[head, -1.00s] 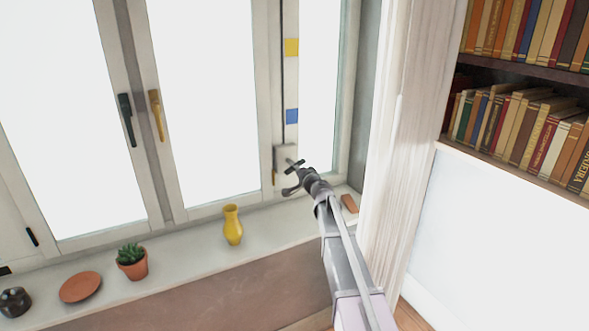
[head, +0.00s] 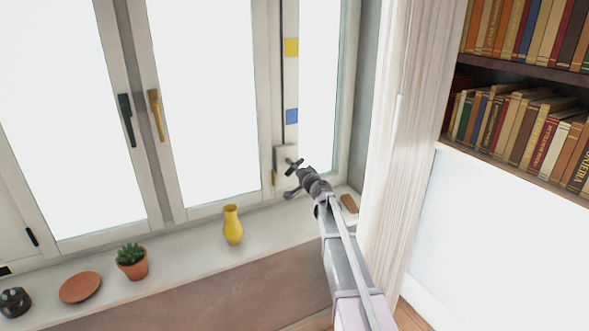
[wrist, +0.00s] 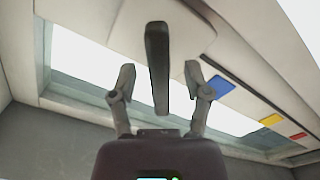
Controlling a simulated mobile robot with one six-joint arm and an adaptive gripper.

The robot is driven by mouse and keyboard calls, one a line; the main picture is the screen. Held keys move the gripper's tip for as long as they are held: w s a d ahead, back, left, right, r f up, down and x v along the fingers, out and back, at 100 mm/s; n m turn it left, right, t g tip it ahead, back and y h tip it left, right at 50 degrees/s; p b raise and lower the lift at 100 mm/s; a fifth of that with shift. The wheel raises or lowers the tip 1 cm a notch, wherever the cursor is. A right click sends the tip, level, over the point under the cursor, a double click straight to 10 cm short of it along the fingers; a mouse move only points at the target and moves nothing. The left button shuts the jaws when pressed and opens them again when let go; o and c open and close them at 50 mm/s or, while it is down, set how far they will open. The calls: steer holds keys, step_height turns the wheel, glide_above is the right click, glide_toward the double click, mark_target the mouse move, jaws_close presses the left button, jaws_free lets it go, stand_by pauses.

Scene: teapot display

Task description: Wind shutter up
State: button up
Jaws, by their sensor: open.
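The winder is a pale box (head: 282,153) low on the window frame, at the foot of a dark cord or strap (head: 283,70). A dark crank handle (head: 293,164) sits at the box's front. In the wrist view the handle (wrist: 156,38) is a dark bar reaching down between my two fingers. My gripper (wrist: 161,72) is open, with one finger on each side of the bar and visible gaps to both. In the head view my gripper (head: 292,180) is just in front of the box, its fingers partly merging with the handle.
Yellow (head: 291,47) and blue (head: 291,116) markers sit beside the cord. The sill holds a yellow vase (head: 232,225), a potted succulent (head: 132,262), a terracotta dish (head: 80,287), a dark pot (head: 15,301) and a brown block (head: 349,203). A bookshelf (head: 520,75) stands right.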

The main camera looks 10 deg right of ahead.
steer(key=v, duration=1.2)
stand_by(0.5)
steer(key=s+a+f+n+g+y+p, duration=0.1)
steer(key=s+a+f+n+g+p, duration=0.1)
steer(key=s+a+f+n+g, duration=0.4)
steer(key=s+a+f+n+g+y+p, duration=0.1)
steer(key=s+a+g, duration=0.25)
steer(key=s, duration=0.45)
steer(key=s+d+f+g+h+p, duration=0.1)
steer(key=s+d+g+h, duration=0.1)
steer(key=s, duration=0.4)
steer(key=s+d+f+g+h+p, duration=0.1)
steer(key=s+d+f+g+h, duration=0.1)
steer(key=s, duration=0.4)
steer(key=s+d+f+g+h+p, duration=0.1)
steer(key=s+d+f+g+h, duration=0.1)
steer(key=s, duration=0.5)
steer(key=shift+f+g+h, duration=0.25)
steer(key=shift+g+h, duration=0.55)
steer(key=shift+g, duration=0.05)
